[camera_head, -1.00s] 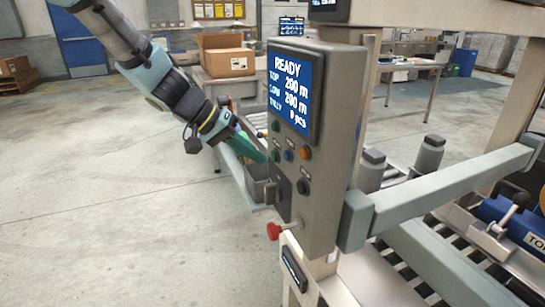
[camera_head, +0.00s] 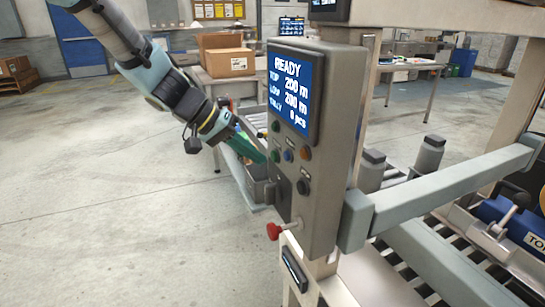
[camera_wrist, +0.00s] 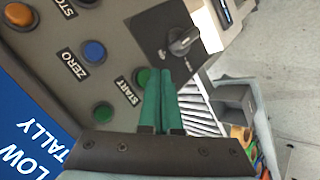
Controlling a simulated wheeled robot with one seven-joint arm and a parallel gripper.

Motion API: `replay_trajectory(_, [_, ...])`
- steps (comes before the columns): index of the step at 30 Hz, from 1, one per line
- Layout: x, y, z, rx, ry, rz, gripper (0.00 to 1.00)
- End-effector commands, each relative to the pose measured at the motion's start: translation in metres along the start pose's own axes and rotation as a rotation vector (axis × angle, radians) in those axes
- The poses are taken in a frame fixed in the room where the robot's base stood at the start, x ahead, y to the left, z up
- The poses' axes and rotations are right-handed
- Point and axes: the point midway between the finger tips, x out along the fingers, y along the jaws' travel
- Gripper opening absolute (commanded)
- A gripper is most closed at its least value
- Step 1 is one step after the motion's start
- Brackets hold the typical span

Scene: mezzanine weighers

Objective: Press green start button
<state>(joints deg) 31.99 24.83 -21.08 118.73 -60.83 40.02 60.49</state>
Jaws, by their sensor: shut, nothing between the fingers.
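The green start button (camera_wrist: 141,77), with the label START beside it, is on the grey control panel (camera_wrist: 122,35) in the wrist view. It also shows low on the panel's left in the head view (camera_head: 275,156). My gripper (camera_wrist: 159,73) has its two green fingers close together and empty. The fingertips lie right beside the start button in the wrist view, partly overlapping its edge. In the head view my gripper (camera_head: 264,160) reaches the panel from the left, its tips near the button. I cannot tell whether they touch it.
The panel also carries another green button (camera_wrist: 103,112), a blue ZERO button (camera_wrist: 94,50), an orange button (camera_wrist: 19,14) and a black knob (camera_wrist: 184,40). A red mushroom button (camera_head: 273,231) sticks out below. The screen (camera_head: 290,92) reads READY. Open floor lies left.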

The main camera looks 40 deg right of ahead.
Motion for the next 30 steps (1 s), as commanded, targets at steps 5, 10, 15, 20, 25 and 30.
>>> replay_trajectory(5, [0.0, 0.0, 0.0, 0.0, 0.0, 0.0, 0.0])
replay_trajectory(10, [0.0, 0.0, 0.0, 0.0, 0.0, 0.0, 0.0])
replay_trajectory(15, [0.0, 0.0, 0.0, 0.0, 0.0, 0.0, 0.0])
replay_trajectory(20, [0.0009, 0.0002, -0.0002, 0.0, 0.0, 0.0, 0.0])
replay_trajectory(25, [0.0051, 0.0023, -0.0025, 0.002, 0.0, 0.0, 0.0])
replay_trajectory(30, [0.006, 0.0044, -0.0045, 0.001, 0.0, 0.0, 0.0])
